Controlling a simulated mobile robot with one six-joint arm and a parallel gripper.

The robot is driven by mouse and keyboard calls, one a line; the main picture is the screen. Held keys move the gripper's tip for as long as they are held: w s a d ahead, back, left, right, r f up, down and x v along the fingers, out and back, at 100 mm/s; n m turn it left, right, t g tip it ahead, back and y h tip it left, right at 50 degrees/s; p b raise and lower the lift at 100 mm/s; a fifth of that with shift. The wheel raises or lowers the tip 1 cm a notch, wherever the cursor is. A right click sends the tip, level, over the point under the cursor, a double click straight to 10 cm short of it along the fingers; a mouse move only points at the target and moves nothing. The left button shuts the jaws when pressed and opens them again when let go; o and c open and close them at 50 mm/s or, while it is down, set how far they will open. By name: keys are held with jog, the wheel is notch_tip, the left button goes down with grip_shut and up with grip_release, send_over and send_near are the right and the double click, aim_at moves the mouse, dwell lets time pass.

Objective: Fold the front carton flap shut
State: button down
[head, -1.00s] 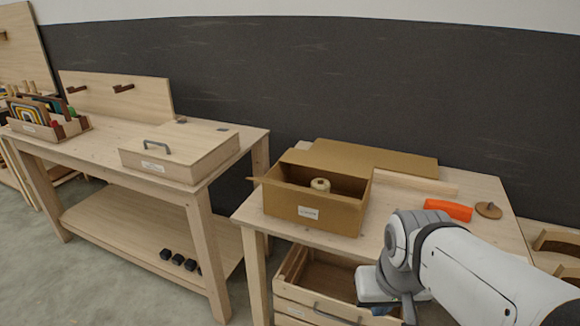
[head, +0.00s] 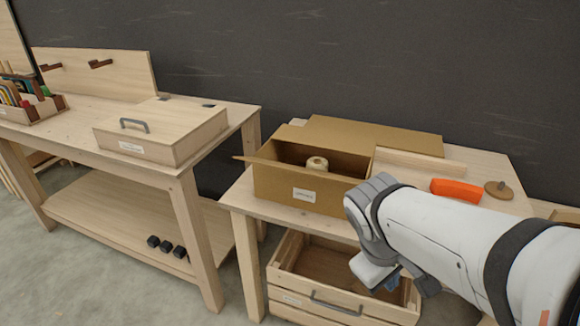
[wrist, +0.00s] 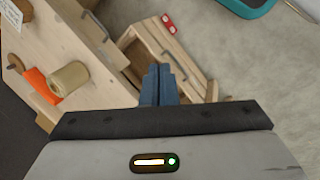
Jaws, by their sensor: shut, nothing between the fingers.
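The brown carton (head: 272,186) stands on the right table, its top open, with a pale spool (head: 317,164) inside. A white label is on its front wall. One flap (head: 256,160) sticks out at the left end, and a broad cardboard panel (head: 385,136) lies out behind it. I cannot clearly make out the front flap. My gripper (head: 390,287) is low in front of the table, right of and below the carton, apart from it. In the wrist view my fingers (wrist: 160,84) are together and empty.
A slatted wooden drawer or crate (head: 318,300) with a grey handle sits below the tabletop, close to my gripper. An orange object (head: 456,190) and a round wooden piece (head: 499,189) lie right of the carton. A lidded wooden box (head: 160,135) stands on the left table.

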jog(key=w+a+f+n+t+h+b, duration=0.3)
jog(key=w+f+n+t+h+b, duration=0.35)
jog(key=w+n+b, duration=0.4)
jog(key=w+a+r+n+t+y+b, duration=0.1)
jog(key=w+a+n+t+b, duration=0.1)
jog(key=a+n+t+b, duration=0.55)
jog(key=w+a+r+n+t+y+b, duration=0.1)
jog(key=a+n+t+y+b, duration=0.2)
jog(key=a+n, duration=0.7)
jog(key=m+t+h+b, duration=0.1)
jog(key=m+h+b, duration=0.1)
jog(key=m, duration=0.1)
send_near(299, 170)
notch_tip(299, 170, down, 2)
jog(key=w, duration=0.2)
jog(key=shift+n+y, duration=0.3)
jog(key=shift+y, duration=0.15)
jog(key=shift+w+d+r+b, duration=0.1)
jog(key=shift+w+r+b, duration=0.1)
jog(key=shift+w+r, duration=0.35)
jog(key=shift+w+d+r+b, duration=0.1)
jog(key=shift+w+r+b, duration=0.15)
jog(key=shift+r, duration=0.45)
jog(key=shift+w+d+r+b, duration=0.15)
jog(key=shift+w+r, duration=0.25)
jog(key=shift+r, duration=0.25)
